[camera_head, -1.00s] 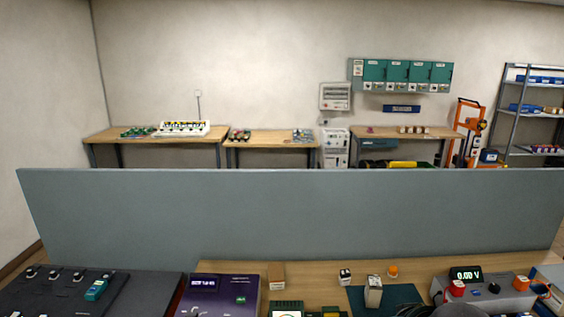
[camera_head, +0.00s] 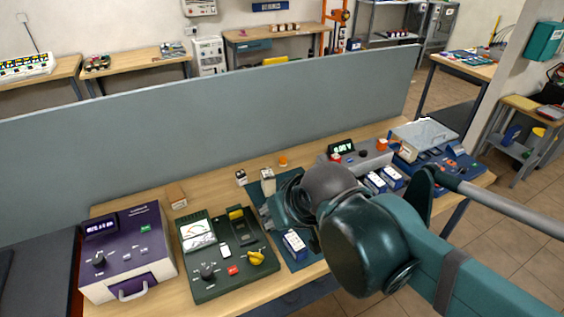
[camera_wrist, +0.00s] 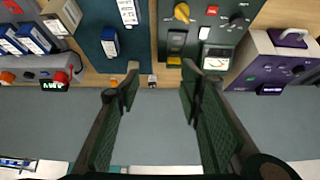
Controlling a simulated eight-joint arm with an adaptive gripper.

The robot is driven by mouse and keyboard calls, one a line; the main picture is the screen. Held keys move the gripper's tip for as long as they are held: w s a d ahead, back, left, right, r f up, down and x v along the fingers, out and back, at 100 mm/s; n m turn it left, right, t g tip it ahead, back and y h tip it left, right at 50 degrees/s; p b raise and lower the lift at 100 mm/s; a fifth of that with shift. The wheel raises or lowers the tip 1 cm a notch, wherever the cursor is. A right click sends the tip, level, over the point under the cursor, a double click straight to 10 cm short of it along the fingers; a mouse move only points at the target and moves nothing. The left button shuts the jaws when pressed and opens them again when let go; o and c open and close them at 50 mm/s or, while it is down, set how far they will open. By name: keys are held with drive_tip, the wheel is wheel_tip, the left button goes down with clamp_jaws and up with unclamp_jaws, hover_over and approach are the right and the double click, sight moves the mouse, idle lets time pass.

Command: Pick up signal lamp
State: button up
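A small orange lamp-like thing (camera_head: 283,161), which I take for the signal lamp, stands near the back edge of the wooden bench. It also shows small in the wrist view (camera_wrist: 113,81), just left of the left fingertip. My gripper (camera_wrist: 160,72) is open in the wrist view, its two dark fingers well apart with nothing held. In the head view my arm reaches over the bench from the right. The gripper there is partly hidden by my arm, in front of the lamp.
A small black-and-white block (camera_head: 240,177) and a pale box-shaped part (camera_head: 268,182) stand left of the lamp. A meter with a green display (camera_head: 342,148) is to its right. A green tester (camera_head: 225,262) and purple unit (camera_head: 128,250) are left. A grey partition (camera_head: 200,128) rises behind the bench.

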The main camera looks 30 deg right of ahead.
drive_tip(key=shift+o, duration=0.6)
drive_tip(key=w+d+f+t+b, duration=0.2)
drive_tip(key=w+d, duration=0.2)
drive_tip(key=w, duration=0.9)
drive_tip(key=w+d+f+t+b, duration=0.1)
drive_tip(key=w+d+b, duration=0.25)
drive_tip(key=w, duration=0.95)
drive_tip(key=w+d+f+m+t+h+b, duration=0.2)
drive_tip(key=w+d+f+t+b, duration=0.1)
drive_tip(key=w+d+f, duration=1.1)
drive_tip(key=w+d, duration=0.2)
drive_tip(key=w, duration=0.1)
drive_tip(key=shift+d+t+h+b, duration=0.3)
drive_tip(key=shift+d+b, duration=0.05)
drive_tip(key=shift+d, duration=0.05)
drive_tip(key=shift+f, duration=0.15)
